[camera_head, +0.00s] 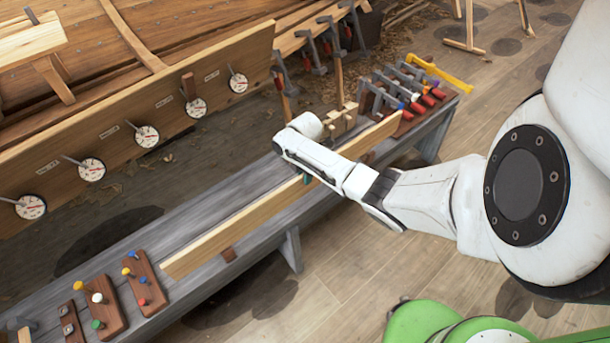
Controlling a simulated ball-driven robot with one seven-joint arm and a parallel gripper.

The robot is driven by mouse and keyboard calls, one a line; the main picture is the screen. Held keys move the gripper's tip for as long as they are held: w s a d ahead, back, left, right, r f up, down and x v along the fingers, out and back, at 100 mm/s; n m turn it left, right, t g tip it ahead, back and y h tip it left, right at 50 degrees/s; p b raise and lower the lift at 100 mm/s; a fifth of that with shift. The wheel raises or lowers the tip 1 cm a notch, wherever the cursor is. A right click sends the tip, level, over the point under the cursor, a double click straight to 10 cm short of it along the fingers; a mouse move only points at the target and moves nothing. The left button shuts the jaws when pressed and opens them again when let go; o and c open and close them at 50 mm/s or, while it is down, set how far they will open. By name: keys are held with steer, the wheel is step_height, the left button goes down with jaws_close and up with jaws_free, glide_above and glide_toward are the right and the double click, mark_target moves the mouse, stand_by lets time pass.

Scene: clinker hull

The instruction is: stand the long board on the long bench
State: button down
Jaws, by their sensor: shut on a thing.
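The long board (235,223) is pale wood and runs diagonally over the long grey bench (190,232), on edge, with its broad face toward the front. My gripper (304,178) comes down from above and is shut on the board near its middle. The fingertips are small and mostly hidden behind my white wrist. I cannot tell whether the board's lower edge touches the bench or hangs just above it.
Peg boards (101,304) stand at the bench's left end. A rack of clamps (408,88) and a yellow tool (440,73) lie at its right end. A wooden stand (342,117) is close behind the board. A plank with several dials (147,136) runs behind the bench.

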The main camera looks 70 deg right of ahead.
steer(key=shift+w+d+f+b, duration=0.1)
steer(key=shift+w+f+b, duration=0.05)
steer(key=shift+f+b, duration=1.7)
steer(key=shift+f, duration=0.45)
steer(key=c, duration=0.9)
jaws_free()
steer(key=shift+f, duration=0.15)
step_height(320, 180, up, 11)
steer(key=p, duration=0.2)
steer(key=shift+p, duration=0.4)
